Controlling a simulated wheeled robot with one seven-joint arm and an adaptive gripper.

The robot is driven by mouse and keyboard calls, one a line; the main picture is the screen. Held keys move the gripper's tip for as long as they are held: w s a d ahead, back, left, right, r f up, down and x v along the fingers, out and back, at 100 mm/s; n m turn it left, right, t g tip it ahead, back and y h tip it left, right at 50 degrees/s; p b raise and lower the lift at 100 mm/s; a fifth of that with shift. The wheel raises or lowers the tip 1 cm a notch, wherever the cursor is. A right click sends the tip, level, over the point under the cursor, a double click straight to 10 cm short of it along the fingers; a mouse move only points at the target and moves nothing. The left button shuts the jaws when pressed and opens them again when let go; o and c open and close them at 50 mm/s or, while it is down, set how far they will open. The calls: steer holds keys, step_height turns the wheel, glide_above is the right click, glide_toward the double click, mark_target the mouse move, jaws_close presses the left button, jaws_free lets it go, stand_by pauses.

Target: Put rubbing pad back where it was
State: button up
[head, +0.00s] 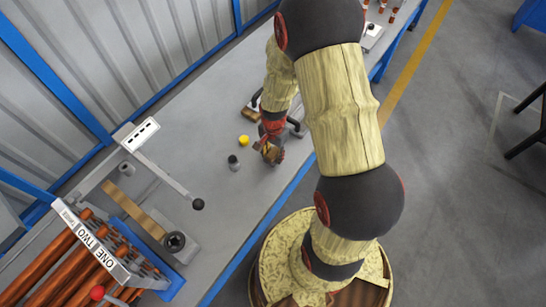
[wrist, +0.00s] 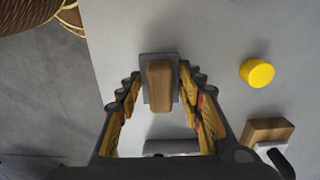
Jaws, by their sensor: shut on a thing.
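The rubbing pad (wrist: 160,86), a wooden grip on a thin grey plate, is between the fingers of my gripper (wrist: 158,82) in the wrist view. The gripper is shut on it. In the head view my gripper (head: 270,152) is low over the grey bench, near its front edge. The pad is mostly hidden by the fingers there. I cannot tell whether the pad touches the bench.
A yellow cap (head: 244,140) and a dark-topped knob (head: 233,162) stand left of the gripper. A wooden block (wrist: 268,131) lies near a black handle. A lever fixture (head: 160,165) and copper-coloured tubes (head: 40,268) are at the left. Bare bench lies between.

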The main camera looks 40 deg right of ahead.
steer(key=shift+f, duration=0.8)
steer(key=o, duration=1.1)
